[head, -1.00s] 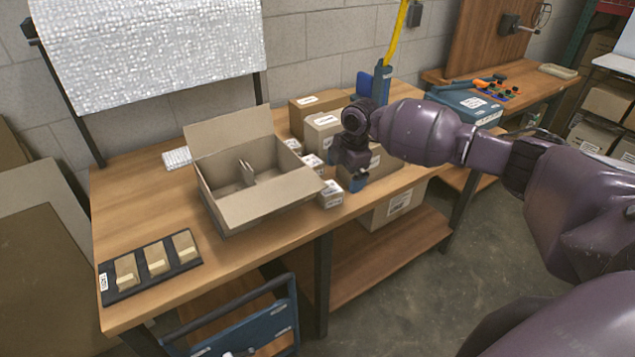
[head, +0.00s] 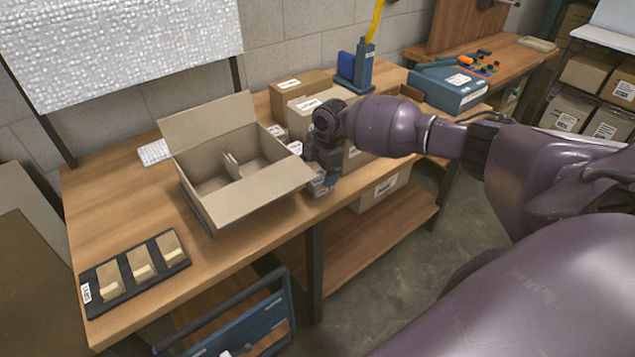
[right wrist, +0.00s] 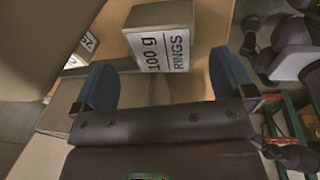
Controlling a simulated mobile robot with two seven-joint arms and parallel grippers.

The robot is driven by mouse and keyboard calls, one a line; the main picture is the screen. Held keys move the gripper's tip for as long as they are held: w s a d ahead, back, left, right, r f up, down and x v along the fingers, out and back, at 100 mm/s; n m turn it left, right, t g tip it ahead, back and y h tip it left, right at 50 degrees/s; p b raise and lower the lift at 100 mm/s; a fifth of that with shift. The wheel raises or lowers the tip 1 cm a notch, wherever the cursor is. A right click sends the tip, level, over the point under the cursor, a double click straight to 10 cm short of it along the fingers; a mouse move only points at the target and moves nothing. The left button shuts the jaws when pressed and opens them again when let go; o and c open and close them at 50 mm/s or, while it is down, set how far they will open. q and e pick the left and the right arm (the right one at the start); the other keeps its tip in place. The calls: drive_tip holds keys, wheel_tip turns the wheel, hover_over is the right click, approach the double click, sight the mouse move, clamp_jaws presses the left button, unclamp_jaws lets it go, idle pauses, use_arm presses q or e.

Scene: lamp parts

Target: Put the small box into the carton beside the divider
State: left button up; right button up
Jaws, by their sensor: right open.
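The open carton (head: 203,201) stands on the workbench with its flaps spread. A thin cardboard divider (head: 232,166) stands upright inside it. A small white-labelled box (head: 318,187) stands at the carton's right, near the bench's front edge, partly hidden by my right gripper (head: 322,183). In the right wrist view the small box (right wrist: 160,38) reads "100 g RINGS". It lies just ahead of the two blue fingers of my open right gripper (right wrist: 163,68), roughly between them. Whether they touch it I cannot tell. My left gripper is out of view.
More small boxes (head: 277,131) stand behind the carton's right side, with larger brown boxes (head: 300,92) further back. A black tray (head: 88,276) with several tan pieces lies at the front left. The bench (head: 130,210) is clear between tray and carton.

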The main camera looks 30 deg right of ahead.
sight(318, 179)
drive_tip(key=f, duration=0.4)
drive_tip(key=shift+w+a+f, duration=0.1)
drive_tip(key=shift+a+f, duration=0.05)
drive_tip(key=shift+a, duration=0.05)
drive_tip(key=c, duration=1.1)
drive_tip(key=shift+o, duration=0.2)
